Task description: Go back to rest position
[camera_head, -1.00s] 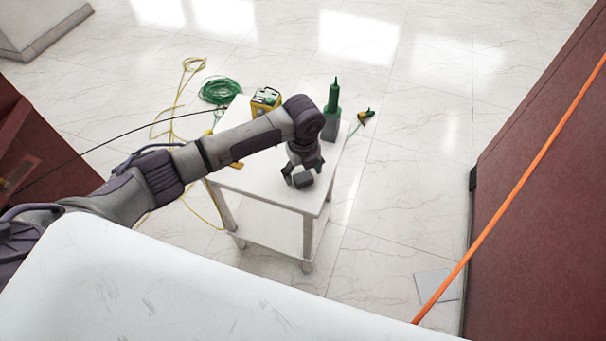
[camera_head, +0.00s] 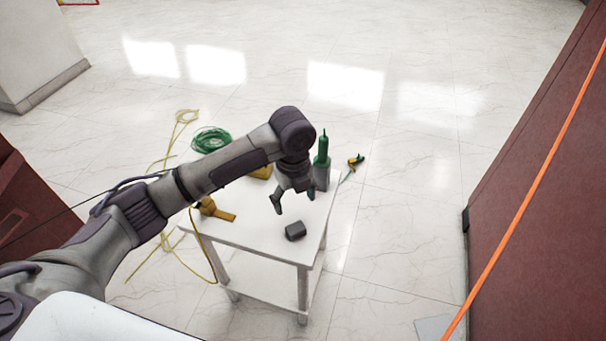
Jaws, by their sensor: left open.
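My left arm comes in from the left and reaches over a small white table (camera_head: 262,240). My left gripper (camera_head: 293,203) is open and empty above the table top, fingers pointing down. A small dark grey block (camera_head: 295,231) lies on the table just below the gripper, apart from it. My right gripper is not in view.
On the table stand a green bottle-like tool (camera_head: 322,160) at the back right, a yellow device (camera_head: 261,172) partly hidden by my arm, and a yellow-orange tool (camera_head: 216,209). A green cable coil (camera_head: 211,139) lies behind. Dark red cabinets (camera_head: 540,200) flank both sides; an orange strap (camera_head: 530,185) crosses the right one.

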